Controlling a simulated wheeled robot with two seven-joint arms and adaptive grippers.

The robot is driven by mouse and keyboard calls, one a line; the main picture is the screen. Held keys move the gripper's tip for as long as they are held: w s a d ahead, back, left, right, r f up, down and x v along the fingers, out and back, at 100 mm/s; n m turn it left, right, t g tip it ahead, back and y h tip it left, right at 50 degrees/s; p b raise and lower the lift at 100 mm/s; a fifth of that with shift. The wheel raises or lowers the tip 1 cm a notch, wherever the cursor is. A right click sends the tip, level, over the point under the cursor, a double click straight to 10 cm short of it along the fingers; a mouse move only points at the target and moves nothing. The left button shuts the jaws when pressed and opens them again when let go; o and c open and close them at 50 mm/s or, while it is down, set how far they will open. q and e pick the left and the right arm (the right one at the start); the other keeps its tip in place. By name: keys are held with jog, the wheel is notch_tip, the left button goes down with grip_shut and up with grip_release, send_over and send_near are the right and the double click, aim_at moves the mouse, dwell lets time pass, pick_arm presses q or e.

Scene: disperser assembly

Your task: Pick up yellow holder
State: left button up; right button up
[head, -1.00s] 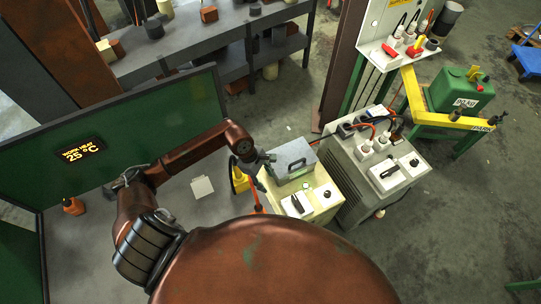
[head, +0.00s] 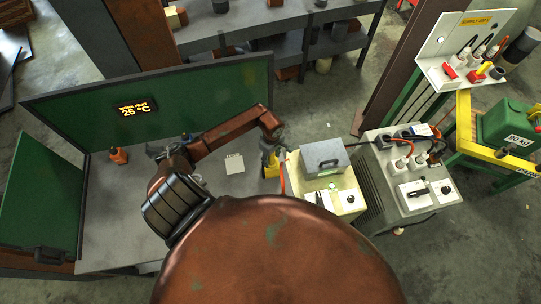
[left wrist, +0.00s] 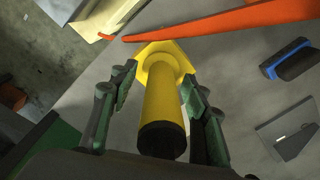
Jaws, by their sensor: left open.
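The yellow holder (head: 270,167) stands on the grey worktop near its right end, partly hidden by my left gripper (head: 274,138) in the head view. In the left wrist view the yellow holder (left wrist: 165,103) is a yellow cylinder with a dark end and a wider angular yellow base. The two fingers of my left gripper (left wrist: 158,76) are open, one on each side of the cylinder. A gap shows on both sides, so the holder does not look gripped. My right gripper is in neither view.
A red-orange bar or cable (left wrist: 225,24) passes close beyond the holder. A cream cabinet with a grey box (head: 324,159) stands just right of it. A pale card (head: 234,164) and an orange bottle (head: 118,155) are on the worktop. A green panel (head: 200,95) rises behind.

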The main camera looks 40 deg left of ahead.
pick_arm(q)
jog(key=shift+f, duration=0.1)
grip_shut()
dwell(0.5)
